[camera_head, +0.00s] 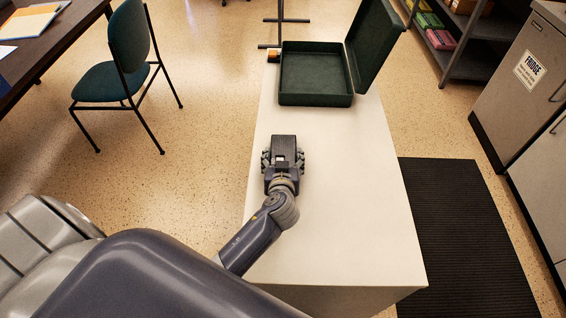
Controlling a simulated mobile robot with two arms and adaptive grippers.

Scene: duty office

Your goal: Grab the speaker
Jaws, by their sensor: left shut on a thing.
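A small dark boxy thing, which looks like the speaker (284,143), is between the fingers of my left gripper (283,158) over the white table (345,200). The fingers press on its left and right sides. My gripper hides its near part. I cannot tell whether it rests on the table or is held just above it. My right gripper is out of view.
An open dark green case (316,99) stands empty at the table's far end, its lid raised on the right. A small orange-and-dark object (302,56) is beside it. The table around my gripper is clear. A green chair (112,80) stands left.

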